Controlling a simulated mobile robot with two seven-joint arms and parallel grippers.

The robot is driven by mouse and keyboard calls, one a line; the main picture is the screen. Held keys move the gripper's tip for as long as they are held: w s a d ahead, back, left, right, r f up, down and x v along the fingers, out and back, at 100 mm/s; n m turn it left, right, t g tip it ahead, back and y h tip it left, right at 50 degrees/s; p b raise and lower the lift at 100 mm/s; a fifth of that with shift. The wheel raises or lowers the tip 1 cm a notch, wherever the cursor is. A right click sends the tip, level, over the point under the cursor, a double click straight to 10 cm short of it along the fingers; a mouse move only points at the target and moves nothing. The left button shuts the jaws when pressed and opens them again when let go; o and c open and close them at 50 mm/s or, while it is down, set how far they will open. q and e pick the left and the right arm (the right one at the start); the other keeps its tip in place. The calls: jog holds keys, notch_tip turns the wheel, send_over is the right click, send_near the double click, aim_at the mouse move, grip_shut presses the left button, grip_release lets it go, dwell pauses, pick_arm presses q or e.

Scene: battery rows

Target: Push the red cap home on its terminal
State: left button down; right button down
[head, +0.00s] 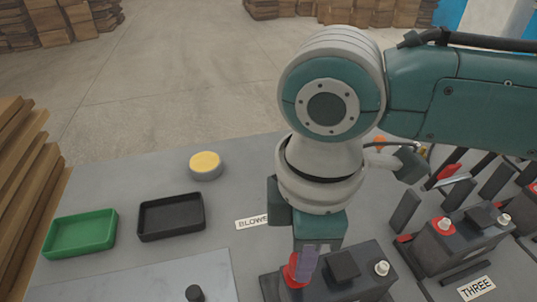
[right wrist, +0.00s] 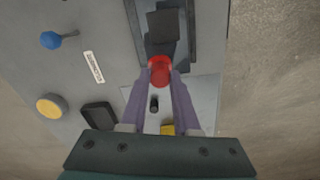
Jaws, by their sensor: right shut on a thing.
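The red cap (head: 291,273) is at the left end of the nearest dark battery (head: 347,287) in the head view. My right gripper (head: 303,264) points down there and is shut on the cap. In the right wrist view the red cap (right wrist: 159,71) sits between the two purple fingertips (right wrist: 160,76), against the end of the dark battery (right wrist: 162,28). The cap hides the terminal under it, so I cannot tell how far down it sits. A bare silver terminal (head: 382,268) stands on the battery's right side. My left gripper is not in view.
Another battery (head: 455,243) with a red cap stands to the right, near a THREE label (head: 476,288). A green tray (head: 80,234), a black tray (head: 171,217) and a yellow-topped round button (head: 205,165) are at left. A small black cylinder (head: 195,293) stands on a pale mat (head: 130,285).

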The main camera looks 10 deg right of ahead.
jog(key=shift+f, duration=0.15)
dwell(0.4)
jog(key=shift+f+b, duration=0.3)
jog(key=shift+f, duration=0.15)
dwell(0.3)
jog(key=shift+c, duration=0.4)
grip_release()
dwell(0.5)
jog(key=shift+r, duration=0.1)
notch_tip(320, 180, up, 3)
jog(key=p, duration=0.3)
notch_tip(320, 180, up, 4)
jog(key=p, duration=0.5)
